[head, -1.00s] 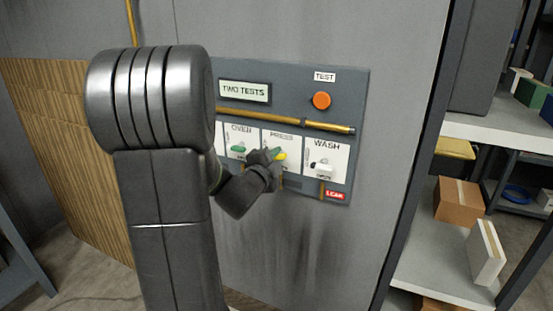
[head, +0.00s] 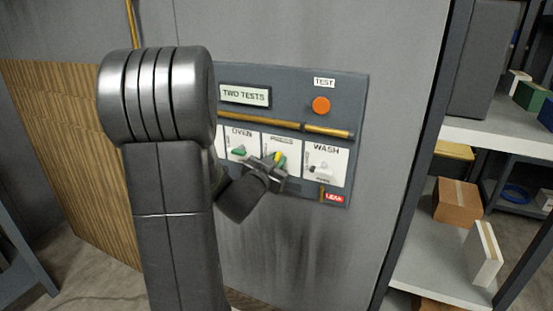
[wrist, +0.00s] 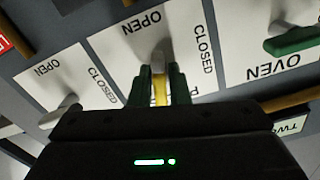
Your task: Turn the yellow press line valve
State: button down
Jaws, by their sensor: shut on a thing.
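The yellow press line valve handle (head: 279,157) is on the middle card of the grey wall panel (head: 290,82). My gripper (head: 275,162) is shut on it. In the wrist view the yellow handle (wrist: 160,92) sits between the two green fingertips, below its pale pivot. The card there reads OPEN at the upper left and CLOSED at the right. In the head view the handle stands tilted, its end pointing up and slightly right. My gripper covers part of the press card.
The green oven handle (head: 238,151) is left of the press valve, the white wash handle (head: 322,172) right. A brass pipe (head: 328,131) runs above the cards. An orange TEST button (head: 321,105) and a red LEAK label (head: 334,198) are on the panel. Shelves (head: 425,255) stand right.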

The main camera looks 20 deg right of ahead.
jog(key=shift+n+p, duration=0.45)
jog(key=shift+n, duration=1.15)
jog(key=shift+f, duration=0.1)
jog(key=c, duration=1.5)
grip_release()
jog(key=v, duration=1.4)
jog(key=shift+d+b, duration=0.1)
jog(key=shift+b, duration=0.2)
jog(key=x, duration=1.3)
jog(key=shift+w+d+p, duration=0.3)
